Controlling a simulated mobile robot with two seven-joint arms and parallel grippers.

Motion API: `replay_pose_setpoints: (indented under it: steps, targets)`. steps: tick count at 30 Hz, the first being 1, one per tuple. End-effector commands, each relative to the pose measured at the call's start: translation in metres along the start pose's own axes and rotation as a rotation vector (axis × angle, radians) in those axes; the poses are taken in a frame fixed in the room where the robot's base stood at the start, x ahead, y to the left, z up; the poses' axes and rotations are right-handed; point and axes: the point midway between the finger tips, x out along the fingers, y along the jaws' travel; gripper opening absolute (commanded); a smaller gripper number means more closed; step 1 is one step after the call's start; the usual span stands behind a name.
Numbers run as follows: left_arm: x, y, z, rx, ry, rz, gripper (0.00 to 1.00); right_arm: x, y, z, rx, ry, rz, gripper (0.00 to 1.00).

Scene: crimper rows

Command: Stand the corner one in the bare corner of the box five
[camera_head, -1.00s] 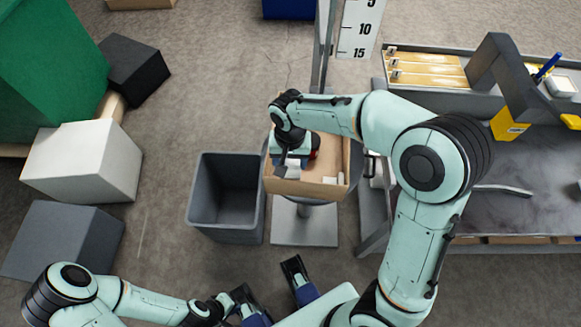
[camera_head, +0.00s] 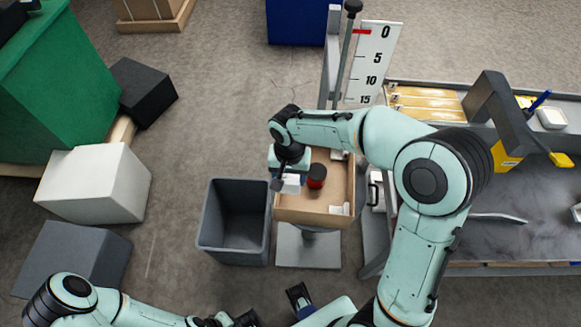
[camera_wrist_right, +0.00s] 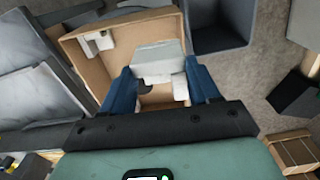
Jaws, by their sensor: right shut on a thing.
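My right gripper (camera_wrist_right: 160,88) is shut on a pale grey-white corner piece (camera_wrist_right: 158,62), held between its blue fingers. In the head view this piece (camera_head: 292,184) is over the left part of an open tan box (camera_head: 313,218). Whether it touches the box cannot be told. White corner pieces stand in the box's front right corner (camera_head: 338,208) and back right corner (camera_head: 338,154). In the wrist view, another white piece (camera_wrist_right: 180,88) shows beside the right finger. My left gripper (camera_head: 271,306) is open and empty at the bottom edge, partly cut off.
A grey open bin (camera_head: 234,253) is left of the box. A workbench (camera_head: 490,240) is at the right, and a scale board (camera_head: 372,65) stands behind.

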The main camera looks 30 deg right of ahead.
Motion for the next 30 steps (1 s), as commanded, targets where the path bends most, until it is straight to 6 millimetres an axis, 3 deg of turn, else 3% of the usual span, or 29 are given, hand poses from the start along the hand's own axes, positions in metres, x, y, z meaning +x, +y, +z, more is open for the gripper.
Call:
replay_pose_setpoints:
  steps: [14, 30]
  targets:
    - [0.004, -0.002, 0.001, -0.001, -0.004, -0.001, 0.0, 0.007, 0.0, 0.001, 0.0, -0.001, 0.0, 0.13]
    - [0.028, -0.009, -0.002, -0.002, 0.002, 0.0, 0.0, 0.044, 0.001, 0.001, 0.0, -0.001, 0.0, 0.13]
